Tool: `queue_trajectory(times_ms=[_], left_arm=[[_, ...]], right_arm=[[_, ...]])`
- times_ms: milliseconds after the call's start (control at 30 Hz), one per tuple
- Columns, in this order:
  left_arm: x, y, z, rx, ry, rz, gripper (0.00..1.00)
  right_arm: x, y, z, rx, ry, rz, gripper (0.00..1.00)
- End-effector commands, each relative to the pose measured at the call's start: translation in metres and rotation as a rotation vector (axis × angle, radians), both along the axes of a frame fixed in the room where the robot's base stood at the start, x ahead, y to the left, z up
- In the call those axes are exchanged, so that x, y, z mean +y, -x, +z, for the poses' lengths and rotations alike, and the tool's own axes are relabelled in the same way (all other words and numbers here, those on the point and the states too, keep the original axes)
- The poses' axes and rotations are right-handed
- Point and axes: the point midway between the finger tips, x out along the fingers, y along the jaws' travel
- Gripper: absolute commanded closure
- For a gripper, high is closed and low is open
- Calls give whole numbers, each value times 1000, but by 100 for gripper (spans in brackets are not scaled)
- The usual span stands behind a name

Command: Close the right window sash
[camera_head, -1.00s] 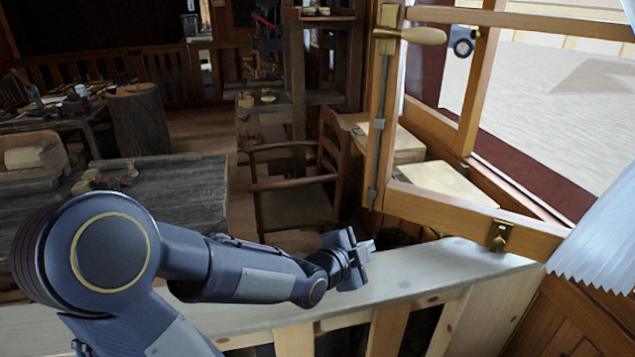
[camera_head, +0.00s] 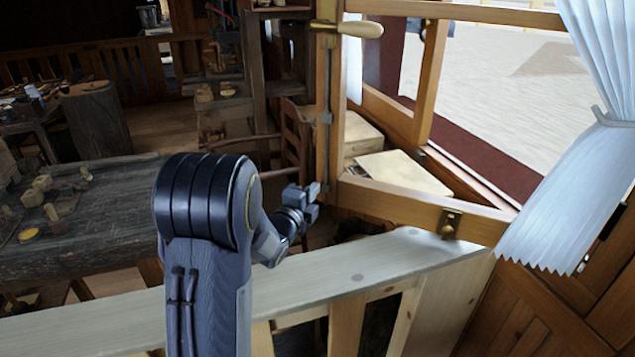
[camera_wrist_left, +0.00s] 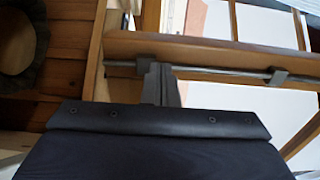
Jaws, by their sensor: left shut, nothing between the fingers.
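The wooden window sash (camera_head: 338,110) stands swung open into the room, with a brass and wood handle (camera_head: 347,28) at the top of its free upright and a metal rod running down that upright. Its bottom rail (camera_head: 400,205) has a brass fitting (camera_head: 450,223). My left gripper (camera_head: 313,190) is shut and empty, close to the lower end of the upright, on its left side. In the left wrist view, its fingers (camera_wrist_left: 160,85) reach the upright with its rod (camera_wrist_left: 215,68); I cannot tell whether they touch. My right gripper is not in view.
A pale sill or bench top (camera_head: 370,270) runs below the sash. A white curtain (camera_head: 560,200) hangs at the right. A dark workbench (camera_head: 100,235) with small wooden pieces stands at the left, and a wooden chair (camera_head: 295,140) stands behind my gripper.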

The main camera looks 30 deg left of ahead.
Motion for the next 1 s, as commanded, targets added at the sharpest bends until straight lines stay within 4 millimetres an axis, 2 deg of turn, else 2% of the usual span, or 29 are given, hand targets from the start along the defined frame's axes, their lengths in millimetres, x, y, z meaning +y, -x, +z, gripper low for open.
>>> queue_trajectory(times_ms=[100,200,767,867,1000], left_arm=[[2,-18,2,1,-2,0,100],[3,-27,1,0,0,0,100],[4,-35,0,0,1,-3,100],[8,-43,-1,0,0,-14,100],[15,-64,-3,-2,-2,-51,100]], right_arm=[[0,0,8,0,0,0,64],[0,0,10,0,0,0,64],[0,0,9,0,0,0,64],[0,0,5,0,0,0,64],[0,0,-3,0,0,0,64]])
